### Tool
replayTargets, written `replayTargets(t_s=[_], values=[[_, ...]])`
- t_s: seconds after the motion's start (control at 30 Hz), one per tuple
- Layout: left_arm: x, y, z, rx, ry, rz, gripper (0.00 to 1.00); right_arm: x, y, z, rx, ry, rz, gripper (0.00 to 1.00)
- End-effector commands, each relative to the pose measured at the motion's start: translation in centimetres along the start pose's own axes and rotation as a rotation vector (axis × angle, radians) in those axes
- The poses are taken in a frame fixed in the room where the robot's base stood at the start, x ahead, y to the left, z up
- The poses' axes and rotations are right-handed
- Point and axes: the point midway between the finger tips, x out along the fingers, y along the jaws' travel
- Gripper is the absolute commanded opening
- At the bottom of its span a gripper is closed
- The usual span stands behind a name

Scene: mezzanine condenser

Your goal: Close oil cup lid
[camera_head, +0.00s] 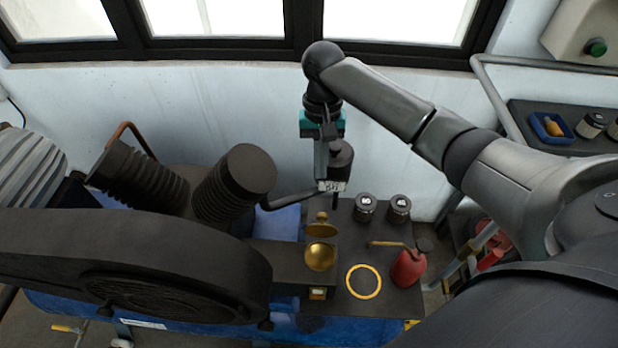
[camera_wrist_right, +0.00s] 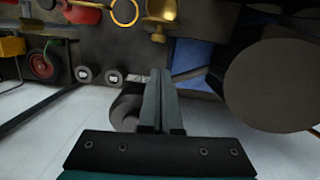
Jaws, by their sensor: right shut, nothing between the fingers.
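The brass oil cup (camera_head: 320,257) stands on a dark block beside the machine in the head view. Its round brass lid (camera_head: 321,229) is open, swung up behind the cup with a small knob at its far side. Brass from the lid also shows at the top of the right wrist view (camera_wrist_right: 160,13). My right gripper (camera_head: 324,178) points down behind the lid, apart from it. Its fingers (camera_wrist_right: 158,73) are shut together with nothing between them. My left gripper is in neither view.
A red oil can (camera_head: 408,267) with a brass spout and a yellow ring (camera_head: 363,281) lie right of the cup. Two dark labelled jars (camera_head: 364,207) (camera_head: 399,208) stand behind. Black finned cylinders (camera_head: 235,185) and a large wheel (camera_head: 130,260) crowd the left.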

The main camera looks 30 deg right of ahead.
Motion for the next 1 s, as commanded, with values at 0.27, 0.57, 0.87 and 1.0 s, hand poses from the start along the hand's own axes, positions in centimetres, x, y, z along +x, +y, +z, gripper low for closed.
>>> replayTargets(t_s=[0.27, 0.57, 0.87, 1.0], values=[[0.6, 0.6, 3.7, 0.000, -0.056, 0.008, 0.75, 3.8, 0.1, 0.0, 0.003, -0.004, 0.003, 0.00], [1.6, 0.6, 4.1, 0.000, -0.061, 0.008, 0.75, 8.7, 0.1, 0.0, 0.002, -0.001, 0.001, 0.00], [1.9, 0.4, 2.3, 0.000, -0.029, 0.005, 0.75, 10.0, 0.1, 0.0, 0.001, 0.001, 0.001, 0.00], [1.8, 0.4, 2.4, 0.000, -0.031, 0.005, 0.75, 9.9, 0.1, 0.0, 0.001, 0.001, 0.001, 0.00]])
